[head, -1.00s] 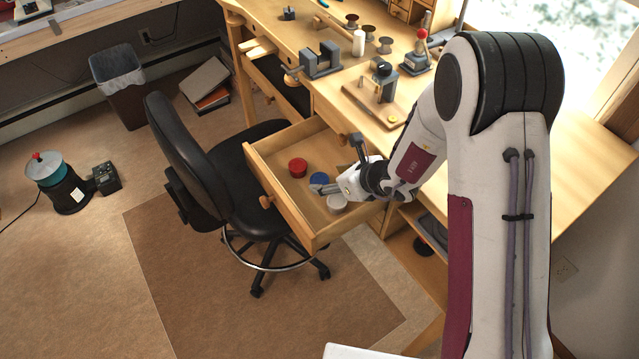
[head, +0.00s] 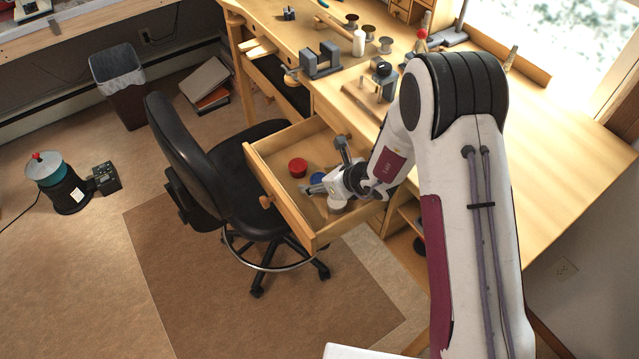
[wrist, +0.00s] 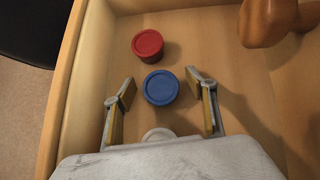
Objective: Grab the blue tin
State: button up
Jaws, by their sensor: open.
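The blue tin (wrist: 160,88) stands in the open wooden drawer. In the head view the blue tin (head: 317,179) is partly hidden by my gripper (head: 328,183). In the wrist view my gripper (wrist: 161,110) is open. Its two fingers are spread to the left and right of the blue tin, with a gap on each side. The tin lies around and slightly beyond the fingertips, and nothing is held.
A red tin (wrist: 147,44) stands just beyond the blue one. A white tin (wrist: 158,135) is nearer my palm, partly hidden. The drawer walls (wrist: 66,95) enclose them. A wooden knob-like object (wrist: 268,22) shows at top right. A black chair (head: 185,150) stands beside the drawer.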

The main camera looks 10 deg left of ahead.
aim_at(319, 179)
dwell(0.4)
jog(key=c, duration=1.2)
jog(key=shift+r, duration=0.2)
jog(key=shift+c, duration=0.2)
notch_tip(319, 179, up, 18)
jog(key=shift+f, duration=0.15)
dwell(0.5)
